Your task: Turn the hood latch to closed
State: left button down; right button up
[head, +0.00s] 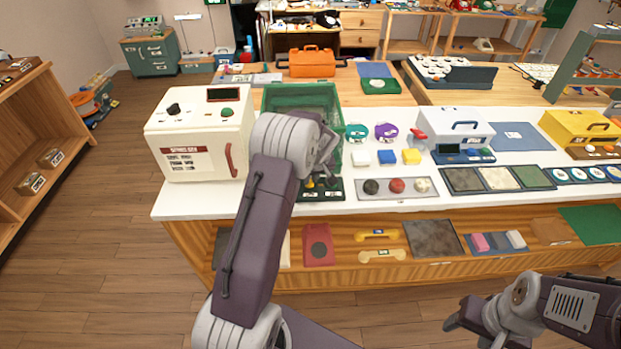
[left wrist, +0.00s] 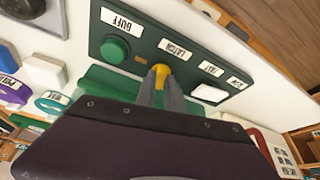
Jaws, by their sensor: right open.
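The hood latch is a small yellow knob (left wrist: 161,70) under a "LATCH" label on a dark green control panel (left wrist: 135,58). The panel also shows in the head view (head: 334,196), at the front edge of the white counter below the green hood box (head: 270,100). My left gripper (left wrist: 161,82) has its two grey fingers close together on either side of the knob, shut on it. The knob's lower part and exact angle are hidden by the fingers. In the head view my left arm covers part of the box and panel. My right gripper (head: 460,322) is open and empty, low at the right over the floor.
On the panel, a green button (left wrist: 116,48) labelled BUFF and a white switch (left wrist: 209,93) flank the latch. A cream machine (head: 200,135) stands left of the hood. Coloured blocks (head: 387,157) and a tray of discs (head: 397,187) lie to the right.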

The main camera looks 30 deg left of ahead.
pick_arm(q)
jog(key=shift+s+a+r+m+h+p, duration=0.1)
jog(key=shift+r+m+h+p, duration=0.1)
jog(key=shift+m+p, duration=0.3)
jog(key=shift+r+m+h+p, duration=0.1)
jog(key=shift+m+h+p, duration=0.1)
jog(key=shift+m+p, duration=0.3)
jog(key=shift+f+m+t+p, duration=0.3)
jog(key=shift+m+p, duration=0.1)
jog(key=shift+m, duration=0.1)
jog(key=c, duration=1.4)
grip_release()
jog(key=shift+c, duration=0.2)
jog(key=v, duration=0.9)
jog(key=shift+a, duration=0.15)
